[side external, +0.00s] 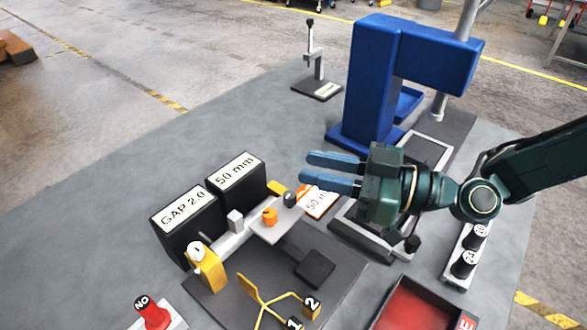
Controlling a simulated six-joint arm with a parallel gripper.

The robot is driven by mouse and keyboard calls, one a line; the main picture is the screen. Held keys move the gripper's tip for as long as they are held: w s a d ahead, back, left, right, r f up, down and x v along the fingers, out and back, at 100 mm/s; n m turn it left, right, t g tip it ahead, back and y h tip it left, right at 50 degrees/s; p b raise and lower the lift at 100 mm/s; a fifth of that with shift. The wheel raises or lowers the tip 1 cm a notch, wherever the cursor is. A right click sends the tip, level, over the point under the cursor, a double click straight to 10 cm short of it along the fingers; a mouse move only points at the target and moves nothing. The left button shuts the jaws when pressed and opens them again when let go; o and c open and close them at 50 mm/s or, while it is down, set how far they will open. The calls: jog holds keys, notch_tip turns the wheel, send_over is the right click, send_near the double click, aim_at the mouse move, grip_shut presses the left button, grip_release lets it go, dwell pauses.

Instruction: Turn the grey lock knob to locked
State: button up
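A small dark grey round knob (290,199) shows at the right end of the light grey bar of the fixture (272,231), beside an orange cylinder (269,216). It looks like the grey lock knob; its turn position is too small to read. My gripper (306,168) is above and to the right of the knob, its two blue-grey fingers pointing left. The fingers are parallel with a gap between them and nothing in it. They look apart from the knob.
Two black blocks marked "GAP 2.0" (188,222) and "50 mm" (240,183) stand left of the knob. A blue press (372,80) stands behind. A red tray (411,312), yellow numbered prongs (270,300) and a red "NO" piece (152,312) are in front. The mat's left is clear.

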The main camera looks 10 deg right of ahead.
aim_at(290, 194)
jog(key=shift+f, duration=0.15)
jog(key=a+f, duration=0.1)
jog(key=f, duration=0.3)
jog(key=w+a+f, duration=0.1)
jog(key=f, duration=0.1)
jog(key=shift+a+f, duration=0.25)
jog(key=shift+a, duration=0.05)
jog(key=shift+x, duration=1.1)
jog(key=shift+c, duration=0.3)
grip_shut()
